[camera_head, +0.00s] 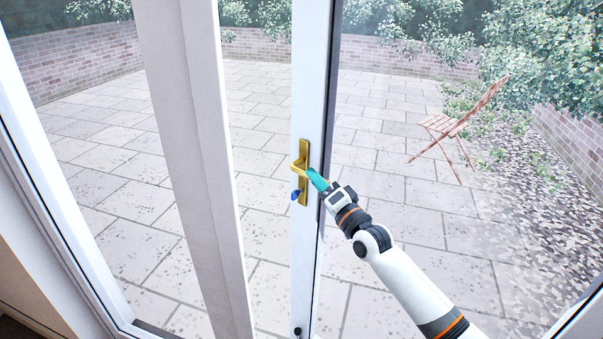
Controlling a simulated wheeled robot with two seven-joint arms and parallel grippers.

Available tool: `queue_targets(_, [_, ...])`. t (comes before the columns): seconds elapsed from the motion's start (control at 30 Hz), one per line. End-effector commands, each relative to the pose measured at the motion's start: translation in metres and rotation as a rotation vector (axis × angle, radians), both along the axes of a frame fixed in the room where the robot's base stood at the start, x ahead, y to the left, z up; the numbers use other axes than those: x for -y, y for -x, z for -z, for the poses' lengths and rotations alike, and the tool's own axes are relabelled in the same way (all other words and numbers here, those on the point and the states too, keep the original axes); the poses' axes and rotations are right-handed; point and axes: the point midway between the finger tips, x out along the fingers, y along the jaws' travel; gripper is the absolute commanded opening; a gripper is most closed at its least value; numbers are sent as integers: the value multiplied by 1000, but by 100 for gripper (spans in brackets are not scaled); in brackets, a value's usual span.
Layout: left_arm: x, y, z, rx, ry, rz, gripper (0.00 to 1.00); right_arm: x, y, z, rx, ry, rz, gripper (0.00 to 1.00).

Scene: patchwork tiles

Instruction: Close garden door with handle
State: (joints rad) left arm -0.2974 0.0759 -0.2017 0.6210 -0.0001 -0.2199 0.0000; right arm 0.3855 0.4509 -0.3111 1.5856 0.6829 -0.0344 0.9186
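The white garden door's upright (306,250) stands near the middle of the view, with a dark edge along its right side. A brass handle with a long backplate (303,190) is fixed to it, its lever near the top of the plate. A blue piece (295,194) shows beside the lower plate. My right gripper (314,176) reaches in from the lower right. Its teal fingertips are at the lever's right end and appear to touch it. Whether they are closed around the lever cannot be made out. My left gripper is not in view.
A broad white post (200,150) stands left of the door upright, and a white frame (60,210) runs down the far left. Outside lie a paved patio (110,165), a wooden folding chair (452,125), a brick wall (75,60) and bushes (550,50).

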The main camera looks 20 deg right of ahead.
Motion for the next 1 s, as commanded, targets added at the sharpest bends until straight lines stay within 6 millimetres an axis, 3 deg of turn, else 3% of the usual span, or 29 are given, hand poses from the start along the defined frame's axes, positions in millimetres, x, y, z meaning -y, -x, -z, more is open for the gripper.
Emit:
queue_targets(0.2, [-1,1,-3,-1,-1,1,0,-6,-20,-5,0,1,0,37])
queue_targets(0.53, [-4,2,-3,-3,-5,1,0,-8,-23,-4,0,1,-1,37])
queue_targets(0.77, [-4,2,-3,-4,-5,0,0,-7,-22,-5,0,1,0,0])
queue_targets(1.0, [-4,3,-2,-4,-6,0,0,-7,-22,-5,3,-1,0,0])
